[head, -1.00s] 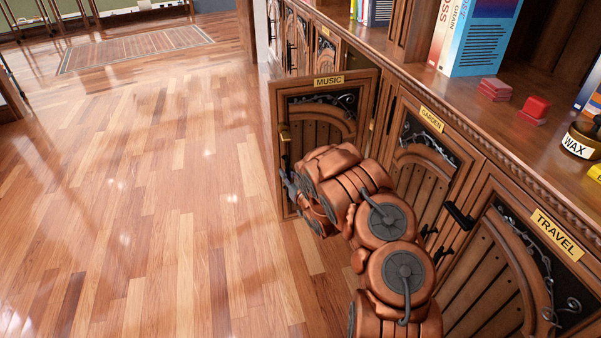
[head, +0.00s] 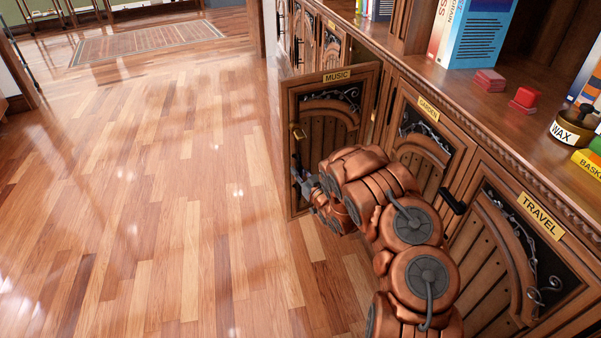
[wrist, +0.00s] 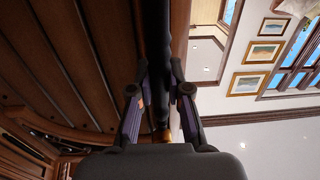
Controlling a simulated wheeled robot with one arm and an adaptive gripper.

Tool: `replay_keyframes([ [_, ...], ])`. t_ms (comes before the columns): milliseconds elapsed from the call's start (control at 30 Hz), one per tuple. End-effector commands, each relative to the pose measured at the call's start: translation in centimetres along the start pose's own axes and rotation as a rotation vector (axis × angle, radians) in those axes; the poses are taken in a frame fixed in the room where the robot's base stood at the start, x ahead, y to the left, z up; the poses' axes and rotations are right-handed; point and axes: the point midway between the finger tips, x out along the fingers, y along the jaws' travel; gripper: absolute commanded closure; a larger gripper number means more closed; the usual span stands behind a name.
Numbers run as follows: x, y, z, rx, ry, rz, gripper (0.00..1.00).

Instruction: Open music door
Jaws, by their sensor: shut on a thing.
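The music door (head: 332,122) is a carved wooden cabinet door with a yellow MUSIC label (head: 337,76). It stands swung out from the cabinet row, its face toward me. My gripper (head: 298,178) is at the door's left edge, low down, partly hidden by my copper arm. In the wrist view my gripper (wrist: 160,100) has its two fingers closed on a dark upright bar, which looks like the door's handle (wrist: 155,45). The door's wooden planks (wrist: 85,60) fill the left of that view.
The garden door (head: 424,150) and travel door (head: 500,255) are shut at the right. Books (head: 475,35), red blocks (head: 525,98) and a wax tin (head: 572,130) sit on the counter above. The wooden floor (head: 130,180) at the left is clear, with a rug (head: 150,42) far off.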

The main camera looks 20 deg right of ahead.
Motion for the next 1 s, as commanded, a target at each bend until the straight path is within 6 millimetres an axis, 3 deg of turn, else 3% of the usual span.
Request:
replay_keyframes([
  [167, 0.0, 0.1, -0.1, 0.000, 0.002, 0.002, 1.00],
  [200, 0.0, 0.1, -0.1, 0.000, 0.002, 0.002, 0.82],
  [433, 0.0, 0.1, -0.1, 0.000, 0.001, 0.002, 0.58],
  [767, -0.1, 0.2, 0.0, 0.000, 0.000, 0.003, 0.57],
  [1000, -1.9, 0.3, 0.2, 0.000, -0.006, 0.005, 0.57],
])
